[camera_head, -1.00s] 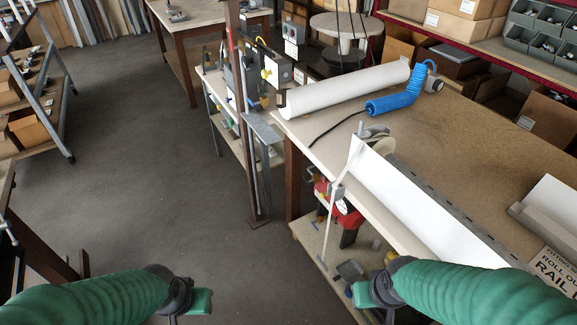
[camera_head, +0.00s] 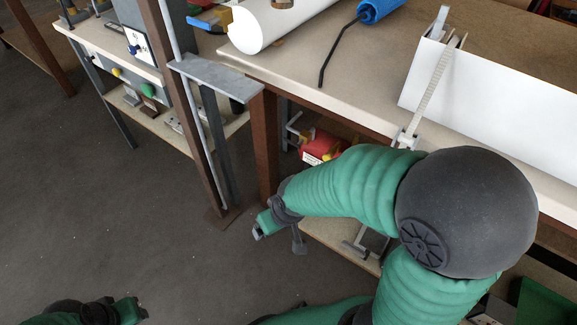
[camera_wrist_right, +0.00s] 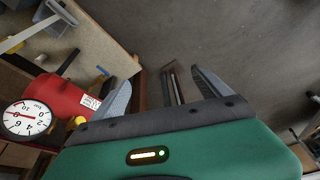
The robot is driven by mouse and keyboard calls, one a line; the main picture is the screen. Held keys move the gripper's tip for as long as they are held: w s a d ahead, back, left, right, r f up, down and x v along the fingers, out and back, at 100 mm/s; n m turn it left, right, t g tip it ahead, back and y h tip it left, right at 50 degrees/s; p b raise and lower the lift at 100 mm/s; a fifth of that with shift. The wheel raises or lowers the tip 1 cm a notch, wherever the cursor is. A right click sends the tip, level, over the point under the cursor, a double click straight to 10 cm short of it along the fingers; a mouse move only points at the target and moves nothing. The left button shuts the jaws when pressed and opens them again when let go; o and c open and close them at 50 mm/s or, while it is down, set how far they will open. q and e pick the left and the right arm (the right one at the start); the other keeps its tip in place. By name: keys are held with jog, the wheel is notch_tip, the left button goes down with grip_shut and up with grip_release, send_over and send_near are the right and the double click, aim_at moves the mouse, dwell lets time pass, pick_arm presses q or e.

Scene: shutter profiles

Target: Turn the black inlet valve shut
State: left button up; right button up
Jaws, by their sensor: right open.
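I cannot make out a black inlet valve in either view. A red tank (camera_wrist_right: 55,101) with a round white dial gauge (camera_wrist_right: 26,118) and a yellow knob (camera_wrist_right: 78,121) shows at the left of the right wrist view. In the head view the red tank (camera_head: 320,146) sits under the bench, partly hidden by my right arm. My right gripper (camera_wrist_right: 160,88) is open, with nothing between its fingers; the red tank lies to the left of them. My left gripper (camera_head: 130,310) is at the bottom left of the head view; its fingers are not clear.
The bench (camera_head: 300,70) stands above the tank, with a brown leg (camera_head: 264,150) in front. A rusty post (camera_head: 180,100) and a grey plate (camera_head: 215,77) stand left of it. A white profile (camera_head: 490,95) lies on the bench.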

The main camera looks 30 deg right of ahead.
jog(key=w+a+f+t+b, duration=0.25)
jog(key=w+f+b, duration=0.25)
jog(key=w+f, duration=0.3)
jog(key=w+d+r+m+t+h+b, duration=0.1)
jog(key=w+r+m+t+h, duration=0.2)
jog(key=w, duration=0.8)
jog(key=w+d+r+m+t+h+b, duration=0.1)
jog(key=w+m+t+h, duration=0.3)
jog(key=w, duration=0.6)
jog(key=m+g+h, duration=0.6)
jog(key=m+h, duration=0.1)
jog(key=h, duration=0.3)
send_near(291, 143)
jog(key=b+x, duration=0.8)
jog(key=x, duration=0.2)
jog(key=shift+w+d+f, duration=0.1)
jog(key=shift+d+f, duration=0.05)
pick_arm(q)
jog(key=s+x, duration=0.2)
jog(key=x, duration=0.6)
jog(key=s+f+x, duration=0.1)
jog(key=s+x, duration=0.1)
jog(key=x, duration=0.7)
jog(key=shift+d+f, duration=0.2)
jog(key=shift+s, duration=0.1)
